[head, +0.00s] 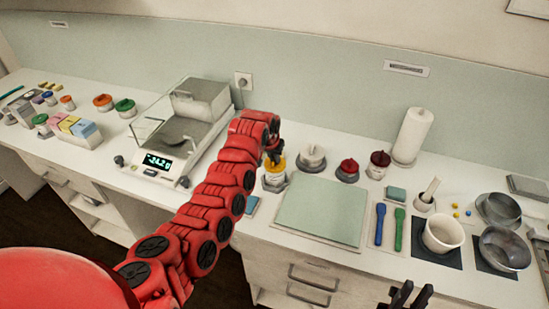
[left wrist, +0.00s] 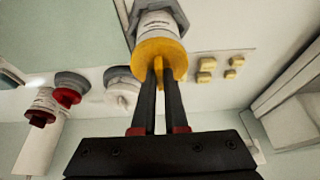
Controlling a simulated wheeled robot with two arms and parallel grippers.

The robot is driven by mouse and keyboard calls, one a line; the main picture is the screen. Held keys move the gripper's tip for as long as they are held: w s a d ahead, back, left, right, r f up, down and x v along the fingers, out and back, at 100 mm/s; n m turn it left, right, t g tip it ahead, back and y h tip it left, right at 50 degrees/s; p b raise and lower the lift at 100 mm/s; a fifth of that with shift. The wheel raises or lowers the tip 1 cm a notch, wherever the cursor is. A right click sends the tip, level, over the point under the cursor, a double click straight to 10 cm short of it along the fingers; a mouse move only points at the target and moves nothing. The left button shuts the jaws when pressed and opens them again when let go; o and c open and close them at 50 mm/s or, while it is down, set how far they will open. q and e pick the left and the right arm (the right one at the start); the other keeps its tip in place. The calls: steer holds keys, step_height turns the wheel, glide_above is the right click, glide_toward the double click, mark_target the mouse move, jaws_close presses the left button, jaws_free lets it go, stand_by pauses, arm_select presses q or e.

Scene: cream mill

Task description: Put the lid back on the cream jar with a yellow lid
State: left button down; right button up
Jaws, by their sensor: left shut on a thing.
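The white cream jar (head: 274,183) stands on the counter just left of the cutting board. The yellow lid (head: 276,165) is at the top of this jar. My left gripper (head: 274,148) points down over it. In the left wrist view, my left gripper (left wrist: 158,72) is shut on the knob of the yellow lid (left wrist: 160,52), and the labelled jar (left wrist: 158,23) is directly behind the lid. I cannot tell whether the lid is fully seated. My right gripper (head: 408,298) is at the bottom edge, with its dark fingers apart and empty.
A cutting board (head: 320,212) lies in front. A balance (head: 178,135) is to the left.

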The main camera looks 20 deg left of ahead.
arm_select(q)
steer(key=shift+f+b, duration=0.55)
steer(key=shift+b, duration=0.65)
stand_by(1.2)
stand_by(0.3)
steer(key=shift+c, duration=1.9)
jaws_free()
steer(key=shift+r, duration=2.3)
jaws_close()
